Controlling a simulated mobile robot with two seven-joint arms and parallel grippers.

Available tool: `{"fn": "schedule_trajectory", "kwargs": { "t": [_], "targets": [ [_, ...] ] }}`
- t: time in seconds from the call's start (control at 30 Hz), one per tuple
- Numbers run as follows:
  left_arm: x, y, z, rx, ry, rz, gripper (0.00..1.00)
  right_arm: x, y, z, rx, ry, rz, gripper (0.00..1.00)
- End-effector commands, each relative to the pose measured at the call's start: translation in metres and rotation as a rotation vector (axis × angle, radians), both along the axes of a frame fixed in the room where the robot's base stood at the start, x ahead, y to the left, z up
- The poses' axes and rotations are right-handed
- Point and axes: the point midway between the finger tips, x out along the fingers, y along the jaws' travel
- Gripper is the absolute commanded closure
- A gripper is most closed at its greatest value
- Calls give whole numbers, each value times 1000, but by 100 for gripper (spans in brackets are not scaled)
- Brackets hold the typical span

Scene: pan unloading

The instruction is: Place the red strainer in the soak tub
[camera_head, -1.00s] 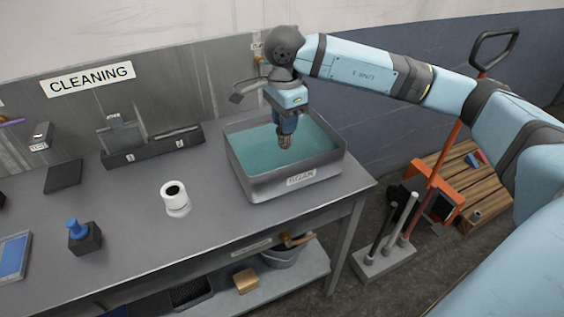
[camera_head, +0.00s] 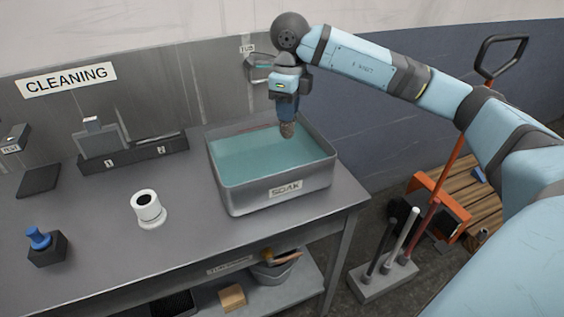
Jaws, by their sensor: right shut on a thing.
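The soak tub (camera_head: 248,197) is a grey metal basin with a SOAK label, filled with teal liquid, at the right end of the bench. My right gripper (camera_head: 287,129) points down over the tub's back right part. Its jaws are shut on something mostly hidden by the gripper. A small grey-brown tip shows below the blue part, and a thin reddish streak shows by the tub's back wall. I cannot make out the red strainer's shape or tell whether it touches the liquid. My left gripper is not in view.
A white cylinder (camera_head: 148,209) and a black block with a blue knob (camera_head: 46,246) stand left of the tub on the bench (camera_head: 105,255). A black holder (camera_head: 133,157) is behind. A bucket (camera_head: 272,273) and a wooden block (camera_head: 232,297) are on the lower shelf.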

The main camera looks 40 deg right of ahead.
Motion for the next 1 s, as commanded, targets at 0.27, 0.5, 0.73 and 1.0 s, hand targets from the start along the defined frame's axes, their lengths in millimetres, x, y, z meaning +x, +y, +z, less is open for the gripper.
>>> {"fn": "schedule_trajectory", "kwargs": {
  "t": [0.27, 0.5, 0.73, 1.0],
  "targets": [
    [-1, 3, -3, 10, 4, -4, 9, -1, 0, -74, 0, 4, 1, 100],
    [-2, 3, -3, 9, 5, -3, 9, 0, 0, -106, 0, 0, 2, 100],
    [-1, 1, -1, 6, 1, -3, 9, -1, 0, -129, 0, 2, 2, 100],
    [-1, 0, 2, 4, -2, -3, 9, 0, 0, -151, 0, -1, 3, 100]
  ]
}}
